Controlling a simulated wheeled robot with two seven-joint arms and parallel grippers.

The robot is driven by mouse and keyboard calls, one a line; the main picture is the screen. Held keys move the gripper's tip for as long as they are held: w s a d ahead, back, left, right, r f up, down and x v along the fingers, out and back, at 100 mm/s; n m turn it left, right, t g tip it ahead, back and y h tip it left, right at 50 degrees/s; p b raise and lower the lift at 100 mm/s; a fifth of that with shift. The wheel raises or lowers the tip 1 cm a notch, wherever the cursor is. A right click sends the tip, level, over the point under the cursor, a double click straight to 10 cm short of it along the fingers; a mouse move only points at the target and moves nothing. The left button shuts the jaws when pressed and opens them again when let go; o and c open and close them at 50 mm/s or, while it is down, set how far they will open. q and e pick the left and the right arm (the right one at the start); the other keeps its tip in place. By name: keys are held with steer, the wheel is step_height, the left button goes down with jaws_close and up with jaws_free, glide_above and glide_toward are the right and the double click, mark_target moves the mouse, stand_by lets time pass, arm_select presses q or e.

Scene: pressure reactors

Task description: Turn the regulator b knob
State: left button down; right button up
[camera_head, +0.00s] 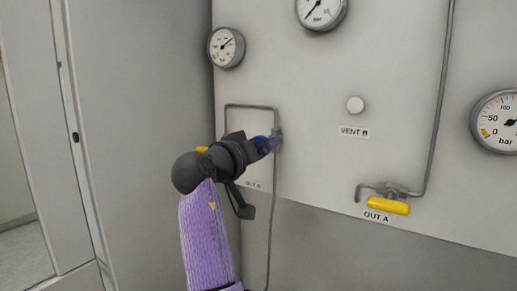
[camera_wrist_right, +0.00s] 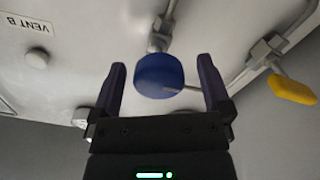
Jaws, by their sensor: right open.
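A round blue knob (camera_wrist_right: 160,75) sits on a metal fitting on the grey panel; I take it for the regulator b knob, though no label for it is readable. In the right wrist view my right gripper (camera_wrist_right: 161,66) is open, one finger on each side of the knob, with a gap visible on both sides. In the head view the right gripper (camera_head: 271,144) is at the panel, and only a bit of blue (camera_head: 262,139) shows by its fingers; the hand hides the rest. My left gripper is not in view.
A yellow valve handle (camera_head: 388,206) labelled OUT A is at the lower right. Another yellow handle (camera_wrist_right: 291,88) is close to the right finger in the wrist view. A white VENT B button (camera_head: 355,104), thin pipes (camera_head: 434,125) and gauges (camera_head: 226,47) are on the panel.

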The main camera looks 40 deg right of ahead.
steer(key=shift+a, duration=0.2)
steer(key=b+v, duration=0.1)
steer(key=v, duration=0.8)
steer(key=shift+a+b, duration=0.3)
steer(key=shift+s, duration=0.1)
